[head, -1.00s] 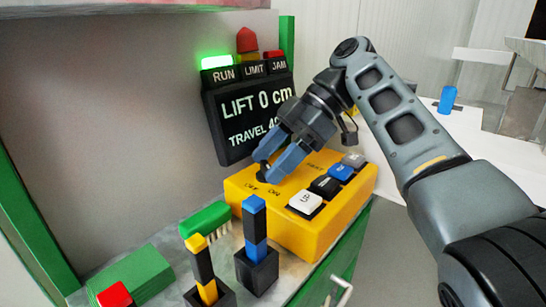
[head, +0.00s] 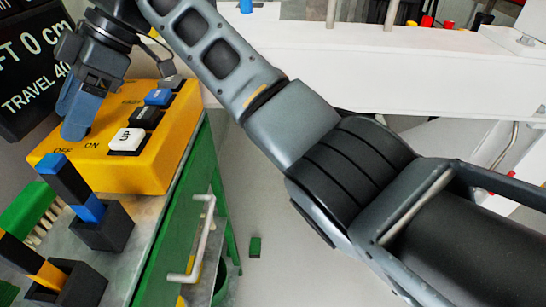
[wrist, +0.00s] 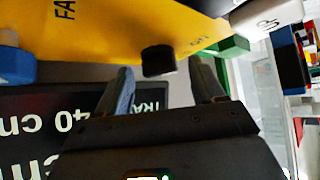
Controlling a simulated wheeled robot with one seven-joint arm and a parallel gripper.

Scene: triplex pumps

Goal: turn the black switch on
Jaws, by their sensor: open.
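The yellow control box (head: 150,160) stands on the bench at the left in the head view, with OFF and ON labels on its near end. My gripper (head: 72,128) is at that end, pointing down, and hides the black switch there. In the wrist view the black switch (wrist: 158,60) stands out from the yellow face (wrist: 120,30), between the two blue-grey fingertips of my gripper (wrist: 164,72). The fingers are apart, with gaps visible on both sides of the switch.
White (head: 127,140), black and blue (head: 158,97) buttons sit along the box. Two upright levers in black holders, one blue-topped (head: 70,180) and one yellow (head: 45,270), stand in front. A dark LIFT display (head: 22,90) is at the far left.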

